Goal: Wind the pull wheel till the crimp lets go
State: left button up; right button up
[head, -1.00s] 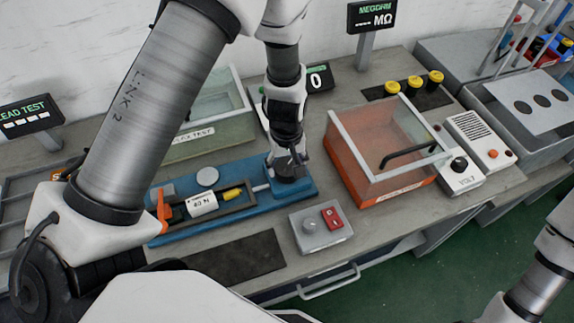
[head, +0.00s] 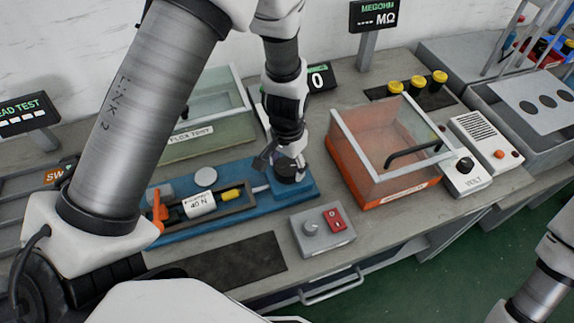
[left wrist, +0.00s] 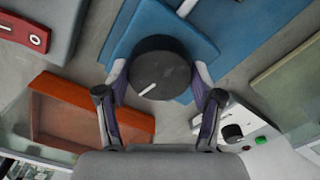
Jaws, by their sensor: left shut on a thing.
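The pull wheel (head: 287,172) is a dark round knob at the right end of the blue pull tester (head: 240,224). In the left wrist view the wheel (left wrist: 165,55) has a white mark pointing to the lower left. My left gripper (head: 288,163) reaches down from above and is shut on the wheel, with a finger on each side in the left wrist view (left wrist: 160,78). A rod runs from the wheel to the frame with a yellow piece (head: 231,194), a white "40 N" label (head: 200,204) and an orange clamp (head: 159,212). My right gripper is out of view.
A clear-walled orange box (head: 385,190) stands right of the wheel. A grey switch box (head: 322,230) with a red switch stands in front. A green-based clear box (head: 205,138) is behind the tester. A dark mat (head: 235,262) lies in front. A display (head: 318,77) reads 0.

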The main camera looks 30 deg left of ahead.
aim_at(288, 166)
pick_arm(q)
jog(key=shift+s+f+m, duration=0.1)
jog(key=shift+f+m, duration=0.05)
jog(key=shift+m, duration=0.45)
jog(key=o, duration=0.9)
jog(key=shift+o, duration=1.4)
jog(key=shift+w, duration=0.2)
notch_tip(288, 166, up, 12)
